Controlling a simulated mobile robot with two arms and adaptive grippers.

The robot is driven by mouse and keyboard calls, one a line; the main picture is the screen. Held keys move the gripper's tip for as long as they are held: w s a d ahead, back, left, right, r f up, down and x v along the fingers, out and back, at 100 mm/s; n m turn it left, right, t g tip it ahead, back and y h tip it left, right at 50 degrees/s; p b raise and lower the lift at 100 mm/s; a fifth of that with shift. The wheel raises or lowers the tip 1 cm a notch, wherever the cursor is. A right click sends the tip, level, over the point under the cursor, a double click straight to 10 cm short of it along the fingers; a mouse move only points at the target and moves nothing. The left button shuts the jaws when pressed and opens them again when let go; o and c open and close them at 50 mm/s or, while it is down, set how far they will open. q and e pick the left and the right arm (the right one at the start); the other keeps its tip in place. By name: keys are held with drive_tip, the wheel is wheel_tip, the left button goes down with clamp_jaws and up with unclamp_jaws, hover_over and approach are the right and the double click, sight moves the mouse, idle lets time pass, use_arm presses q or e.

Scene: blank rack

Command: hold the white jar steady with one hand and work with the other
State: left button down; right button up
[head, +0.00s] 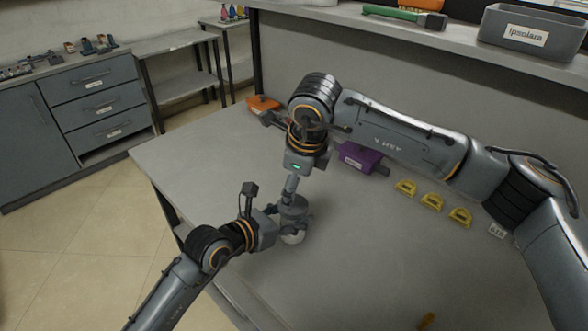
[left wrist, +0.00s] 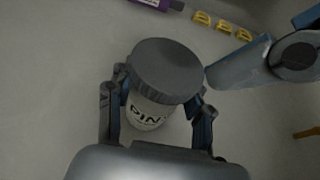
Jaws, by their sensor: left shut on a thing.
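The white jar (head: 292,239) stands upright on the workbench, with a dark grey lid (head: 293,203) on it. In the left wrist view the jar (left wrist: 146,114) shows dark lettering, partly cut off by the lid (left wrist: 166,70). My left gripper (head: 285,222) is shut on the jar, its fingers (left wrist: 157,118) on both sides of the body below the lid. My right gripper (head: 290,184) points down just above the lid. Its fingers are too small and hidden to tell open from shut, and I cannot tell whether it touches the lid.
A purple box (head: 360,157) and yellow pieces (head: 432,200) lie behind and right of the jar. An orange object (head: 263,104) lies at the far left corner. A grey bin (head: 530,33) and a green-handled tool (head: 405,15) sit on the upper shelf. The front bench is mostly clear.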

sight(293, 221)
drive_tip(key=n, duration=0.4)
drive_tip(key=n+g, duration=0.1)
drive_tip(key=shift+w+r+n, duration=0.15)
drive_tip(key=shift+r+n, duration=0.2)
drive_tip(key=shift+n, duration=0.05)
drive_tip(key=n, duration=0.5)
drive_tip(key=shift+r+n+g+h, duration=0.3)
drive_tip(key=shift+r+g+h, duration=0.05)
drive_tip(key=shift+g+h, duration=0.05)
drive_tip(key=n, duration=0.2)
drive_tip(key=r+n, duration=0.1)
drive_tip(key=n, duration=0.2)
drive_tip(key=shift+a+n+g, duration=0.1)
drive_tip(key=shift+n+g, duration=0.2)
drive_tip(key=n, duration=0.2)
drive_tip(key=r+n, duration=0.1)
drive_tip(key=n, duration=0.2)
drive_tip(key=shift+a+g, duration=0.1)
drive_tip(key=shift+g, duration=0.3)
drive_tip(key=shift+f, duration=0.15)
drive_tip(key=shift+f, duration=3.85)
